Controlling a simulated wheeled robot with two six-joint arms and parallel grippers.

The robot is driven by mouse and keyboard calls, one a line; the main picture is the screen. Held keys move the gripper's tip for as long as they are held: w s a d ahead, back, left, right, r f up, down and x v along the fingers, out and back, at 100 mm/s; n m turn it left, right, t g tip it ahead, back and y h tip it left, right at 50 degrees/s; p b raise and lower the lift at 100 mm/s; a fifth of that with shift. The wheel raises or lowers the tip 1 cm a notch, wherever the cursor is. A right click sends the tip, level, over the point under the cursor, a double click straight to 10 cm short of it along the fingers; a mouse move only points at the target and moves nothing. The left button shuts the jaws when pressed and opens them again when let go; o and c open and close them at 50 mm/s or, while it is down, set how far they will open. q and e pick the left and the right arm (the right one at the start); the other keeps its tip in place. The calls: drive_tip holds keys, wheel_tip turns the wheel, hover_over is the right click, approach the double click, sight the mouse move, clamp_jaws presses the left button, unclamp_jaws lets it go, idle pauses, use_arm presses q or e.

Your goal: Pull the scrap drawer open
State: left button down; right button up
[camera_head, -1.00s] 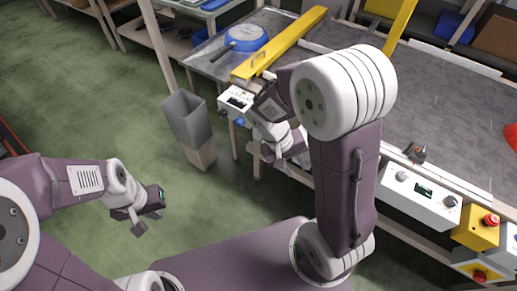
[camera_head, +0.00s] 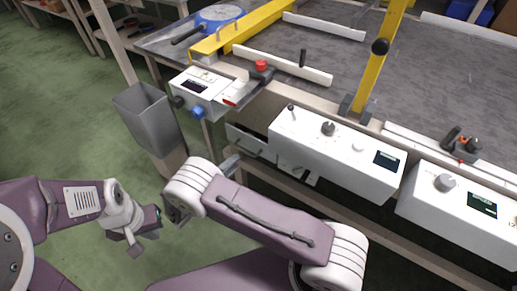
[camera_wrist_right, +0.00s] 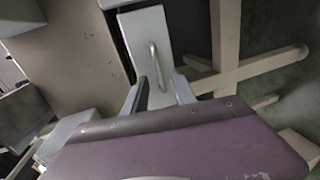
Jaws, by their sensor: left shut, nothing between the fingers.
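The scrap drawer (camera_head: 262,145) is a light grey front with a bar handle under the bench's near edge. In the right wrist view the drawer front (camera_wrist_right: 143,28) faces the camera, and its pale upright handle (camera_wrist_right: 153,66) shows clearly. My left gripper (camera_head: 147,234) is shut and empty, over the floor at the left, away from the drawer.
A grey bin (camera_head: 150,122) stands left of the drawer. White control boxes (camera_head: 335,152) line the bench edge above and right of it. A blue pan (camera_head: 218,15) lies at the back by a yellow guide bar (camera_head: 243,28). Green floor at the left is clear.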

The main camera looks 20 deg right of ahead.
sight(246, 151)
drive_tip(key=b+x, duration=0.2)
drive_tip(key=x, duration=0.6)
drive_tip(key=shift+w+d+r+b, duration=0.15)
drive_tip(key=shift+b, duration=0.2)
clamp_jaws()
idle(1.0)
